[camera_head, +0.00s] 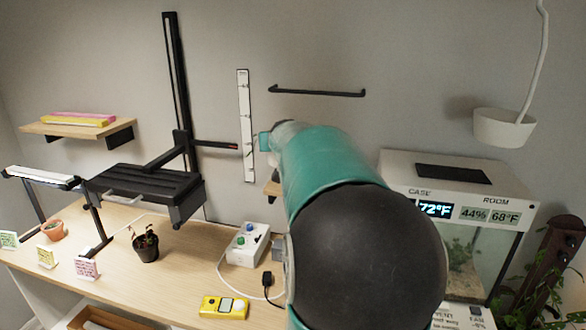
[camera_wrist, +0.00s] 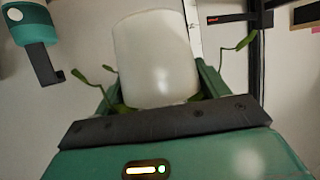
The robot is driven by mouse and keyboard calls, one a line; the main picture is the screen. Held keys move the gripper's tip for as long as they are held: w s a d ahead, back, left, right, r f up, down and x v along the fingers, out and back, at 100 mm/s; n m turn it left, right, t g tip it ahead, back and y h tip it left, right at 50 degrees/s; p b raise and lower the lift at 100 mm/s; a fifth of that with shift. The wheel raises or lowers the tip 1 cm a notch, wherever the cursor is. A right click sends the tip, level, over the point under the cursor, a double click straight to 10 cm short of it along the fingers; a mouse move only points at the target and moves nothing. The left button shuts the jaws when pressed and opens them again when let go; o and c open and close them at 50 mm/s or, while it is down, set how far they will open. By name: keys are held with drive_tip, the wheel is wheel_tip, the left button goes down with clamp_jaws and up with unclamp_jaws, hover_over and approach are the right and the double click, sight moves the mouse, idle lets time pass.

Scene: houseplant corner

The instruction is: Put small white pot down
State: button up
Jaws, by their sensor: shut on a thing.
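The small white pot (camera_wrist: 155,55) fills the middle of the wrist view, with thin green stems and leaves showing on both sides near its lower end in the picture. My gripper (camera_wrist: 158,88) is shut on it, with a green finger on each side. The wrist view looks turned over against the head view. What lies under the pot does not show. In the head view my arm hides the pot and most of the gripper.
A wooden table holds a dark potted plant (camera_head: 147,246), a control box (camera_head: 247,246), a yellow meter (camera_head: 224,307) and small cards. A black shelf on a post (camera_head: 146,184) stands behind. A terrarium (camera_head: 463,215) is right; a white planter (camera_head: 503,128) hangs above it.

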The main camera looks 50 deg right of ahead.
drive_tip(key=w+d+f, duration=0.1)
drive_tip(key=d+f, duration=0.2)
drive_tip(key=f, duration=0.1)
drive_tip(key=w+d+f, duration=0.1)
drive_tip(key=d+f, duration=0.2)
drive_tip(key=d, duration=0.1)
drive_tip(key=w+d+f, duration=0.2)
drive_tip(key=d+f, duration=0.2)
drive_tip(key=shift+f, duration=0.3)
drive_tip(key=shift+d+f, duration=0.15)
drive_tip(key=shift+f, duration=0.05)
drive_tip(key=shift+f, duration=0.1)
drive_tip(key=o, duration=1.2)
drive_tip(key=shift+f, duration=0.1)
